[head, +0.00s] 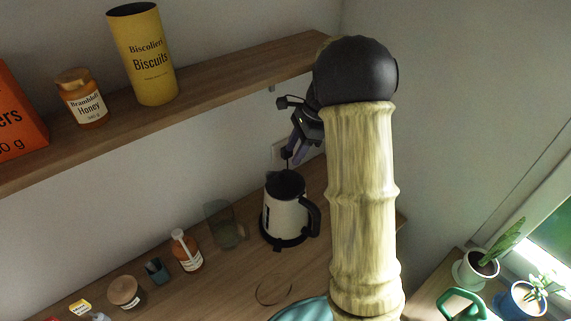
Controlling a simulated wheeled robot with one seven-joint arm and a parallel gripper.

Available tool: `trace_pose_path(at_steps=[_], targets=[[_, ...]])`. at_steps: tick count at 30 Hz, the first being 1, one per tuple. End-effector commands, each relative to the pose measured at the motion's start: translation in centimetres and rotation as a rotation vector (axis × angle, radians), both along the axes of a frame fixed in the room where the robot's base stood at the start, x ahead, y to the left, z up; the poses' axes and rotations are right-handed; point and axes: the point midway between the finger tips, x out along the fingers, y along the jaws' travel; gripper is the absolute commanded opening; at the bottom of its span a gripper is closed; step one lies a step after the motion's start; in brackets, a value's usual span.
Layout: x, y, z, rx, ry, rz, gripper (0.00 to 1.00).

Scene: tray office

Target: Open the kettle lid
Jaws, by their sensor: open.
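The kettle (284,217) has a cream-white body, a black handle on its right side and a black base, and stands upright on the wooden counter. Its dark top is in view, but I cannot tell whether the lid is open or shut. My gripper (288,158) is just above the kettle's top, pointing down. It is open and looks small in the picture; I cannot tell whether a fingertip touches the lid. My arm covers the area to the right of the kettle.
A wooden shelf (225,86) above the counter carries a yellow biscuit tin (143,60), a honey jar (82,100) and an orange box (15,115). Left of the kettle stand a glass (223,228) and a brown bottle (188,256). Potted plants (476,267) are at right.

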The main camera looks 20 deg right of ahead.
Motion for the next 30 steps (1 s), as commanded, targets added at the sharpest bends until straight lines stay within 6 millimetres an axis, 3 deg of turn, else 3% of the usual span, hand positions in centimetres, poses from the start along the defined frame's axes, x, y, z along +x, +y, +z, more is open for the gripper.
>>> trace_pose_path(at_steps=[13,24,30], targets=[[-0.1,0.3,-0.7,0.001,0.004,0.002,0.43],[-0.1,2.3,-5.5,-0.001,0.005,0.002,0.43],[-0.1,2.9,-6.9,-0.001,0.001,0.002,0.43]])
